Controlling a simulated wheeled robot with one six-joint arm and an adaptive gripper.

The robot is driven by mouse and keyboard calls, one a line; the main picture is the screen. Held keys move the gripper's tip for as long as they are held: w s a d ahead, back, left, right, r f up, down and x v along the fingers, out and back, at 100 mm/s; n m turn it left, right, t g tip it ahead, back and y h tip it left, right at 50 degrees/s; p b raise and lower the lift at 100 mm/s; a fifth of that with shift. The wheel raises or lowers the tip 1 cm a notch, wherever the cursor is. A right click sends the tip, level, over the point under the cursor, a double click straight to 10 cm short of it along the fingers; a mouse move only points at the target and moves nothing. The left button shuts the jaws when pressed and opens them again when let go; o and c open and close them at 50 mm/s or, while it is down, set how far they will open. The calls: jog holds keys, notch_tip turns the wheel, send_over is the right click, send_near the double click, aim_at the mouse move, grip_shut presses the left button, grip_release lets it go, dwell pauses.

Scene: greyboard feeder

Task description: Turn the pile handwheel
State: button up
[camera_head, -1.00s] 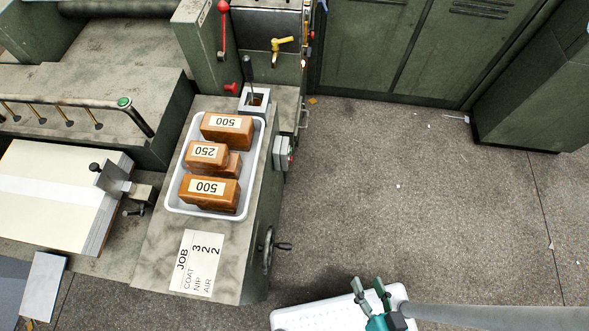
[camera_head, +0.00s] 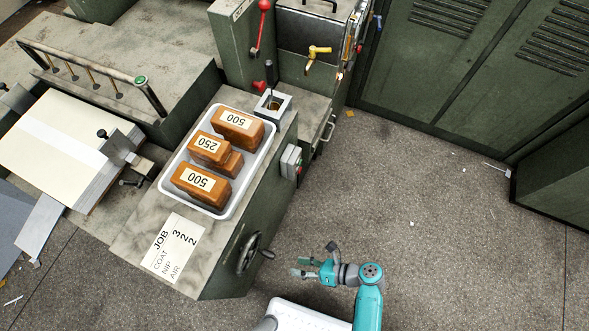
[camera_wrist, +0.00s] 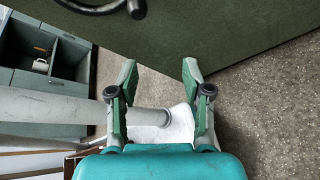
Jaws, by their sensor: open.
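The pile handwheel (camera_head: 247,254) is a dark wheel with a crank handle (camera_head: 266,253) on the right side face of the feeder bench. Part of its dark rim and handle shows at the top left of the wrist view (camera_wrist: 100,8). My gripper (camera_head: 303,267) is to the right of and a little in front of the wheel in the head view, apart from it. In the wrist view my gripper (camera_wrist: 158,75) has its two green-padded fingers spread, with nothing between them but floor and green panel behind.
The bench top carries a white tray (camera_head: 238,207) with several labelled brown blocks and a job card (camera_head: 172,248). A grey switch box (camera_head: 291,161) sits on the side face above the wheel. Floor (camera_head: 420,230) to the right is clear up to green cabinets (camera_head: 450,70).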

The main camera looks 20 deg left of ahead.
aim_at(268, 254)
notch_tip(268, 254, up, 3)
jog(key=w+a+m+g+y, duration=0.1)
jog(key=w+a+g+y, duration=0.1)
jog(key=w, duration=0.1)
jog(key=shift+s+x, duration=0.2)
jog(key=shift+x, duration=2.35)
jog(key=shift+s+x, duration=0.15)
jog(key=shift+x, duration=2.35)
grip_shut()
